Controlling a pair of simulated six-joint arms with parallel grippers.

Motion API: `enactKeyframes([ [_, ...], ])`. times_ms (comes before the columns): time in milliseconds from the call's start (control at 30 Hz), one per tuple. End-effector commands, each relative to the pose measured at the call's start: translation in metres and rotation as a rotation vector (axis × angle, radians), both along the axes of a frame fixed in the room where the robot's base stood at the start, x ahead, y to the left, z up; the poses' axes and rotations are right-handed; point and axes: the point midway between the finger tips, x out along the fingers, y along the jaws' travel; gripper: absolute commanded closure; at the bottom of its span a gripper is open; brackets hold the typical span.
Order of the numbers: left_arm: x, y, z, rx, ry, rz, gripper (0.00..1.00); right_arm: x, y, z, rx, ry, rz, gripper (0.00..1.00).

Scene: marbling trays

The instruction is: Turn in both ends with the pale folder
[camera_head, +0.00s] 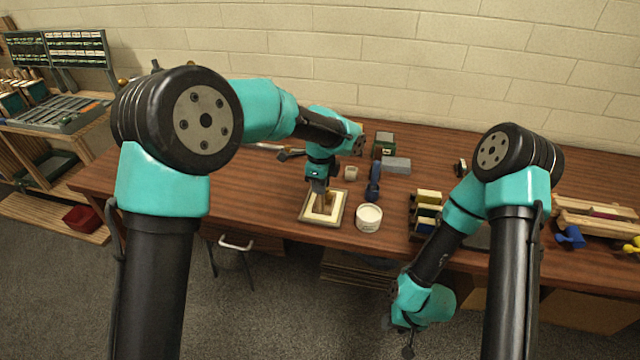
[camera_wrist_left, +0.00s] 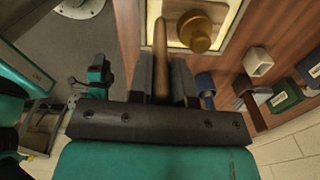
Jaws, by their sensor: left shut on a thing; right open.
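My left gripper (camera_head: 319,190) is shut on a slim tan stick with a rounded tip, which looks like the folder (camera_wrist_left: 160,50). It is low over a pale panel with a darker rim (camera_head: 308,213) near the table's front edge. The panel's edge also shows in the left wrist view (camera_wrist_left: 234,22). A brown round-knobbed piece (camera_wrist_left: 197,40) sits on the panel beside the stick. I cannot tell whether the stick touches the panel. My right gripper (camera_head: 408,342) hangs in front of the table, away from the panel, open and small in view.
A white tub (camera_head: 368,219) stands right of the panel, with a dark blue tool (camera_head: 374,182) behind it. A small pale cup (camera_head: 351,173), grey block (camera_head: 396,165) and green box (camera_head: 384,140) stand further back. A rack with coloured blocks (camera_head: 427,208) is to the right.

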Motion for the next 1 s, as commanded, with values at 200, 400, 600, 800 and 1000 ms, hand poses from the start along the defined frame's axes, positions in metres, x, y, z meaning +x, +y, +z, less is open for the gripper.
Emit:
enactKeyframes([
  [200, 0.0001, 0.0002, -0.0009, 0.000, 0.000, 0.000, 1.00, 0.0000, 0.0000, 0.0000, 0.000, 0.000, 0.000, 0.57],
  [400, -0.0005, -0.0020, -0.0008, 0.000, 0.000, 0.000, 1.00, 0.0000, 0.0000, 0.0000, 0.000, 0.000, 0.000, 0.57],
  [600, -0.0020, -0.0073, -0.0009, 0.000, 0.000, 0.000, 1.00, 0.0000, 0.0000, 0.0000, 0.000, 0.000, 0.000, 0.57],
  [800, -0.0023, -0.0084, -0.0009, 0.000, 0.000, 0.000, 1.00, 0.0000, 0.0000, 0.0000, 0.000, 0.000, 0.000, 0.57],
  [1000, -0.0024, -0.0086, -0.0009, 0.000, 0.000, 0.000, 1.00, 0.0000, 0.0000, 0.0000, 0.000, 0.000, 0.000, 0.57],
])
